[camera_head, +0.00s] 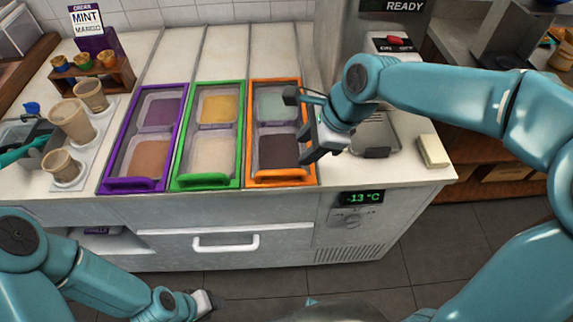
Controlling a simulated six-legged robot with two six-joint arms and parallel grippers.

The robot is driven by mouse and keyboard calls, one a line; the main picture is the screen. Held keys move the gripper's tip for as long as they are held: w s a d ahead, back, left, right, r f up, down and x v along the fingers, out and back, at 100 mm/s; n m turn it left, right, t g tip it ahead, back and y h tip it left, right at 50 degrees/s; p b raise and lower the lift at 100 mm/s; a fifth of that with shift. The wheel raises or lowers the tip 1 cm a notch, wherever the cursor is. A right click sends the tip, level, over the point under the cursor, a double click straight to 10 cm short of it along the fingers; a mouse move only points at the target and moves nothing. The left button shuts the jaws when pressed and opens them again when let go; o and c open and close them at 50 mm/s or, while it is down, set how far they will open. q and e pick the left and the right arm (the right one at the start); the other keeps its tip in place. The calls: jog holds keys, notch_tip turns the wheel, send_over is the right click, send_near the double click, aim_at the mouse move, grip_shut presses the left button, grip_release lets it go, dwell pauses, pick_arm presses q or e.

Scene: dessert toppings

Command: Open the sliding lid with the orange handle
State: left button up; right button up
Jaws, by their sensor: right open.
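The orange-framed sliding lid (247,135) is the rightmost of three on the freezer counter. Its clear pane lies over a pale green tub and a dark brown tub. The orange handle (282,178) runs across its near end, and the lid looks closed. My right gripper (298,126) is open and empty above the lid's right side, beyond the handle, with its two dark fingers spread apart. I cannot tell whether it touches the lid. My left gripper (203,304) is low in front of the freezer, and its fingers are hard to make out.
A purple lid (140,184) and a green lid (205,181) sit to the left. Several cups (72,117) stand at the left. A metal tray (376,133) and a pale yellow block (433,151) lie on the right. The counter behind the lids is clear.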

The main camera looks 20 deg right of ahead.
aim_at(282, 171)
jog(key=x, duration=1.1)
jog(key=shift+w+a, duration=0.15)
jog(key=shift+a, duration=0.05)
jog(key=shift+d+f, duration=0.1)
jog(key=shift+f, duration=0.1)
grip_shut()
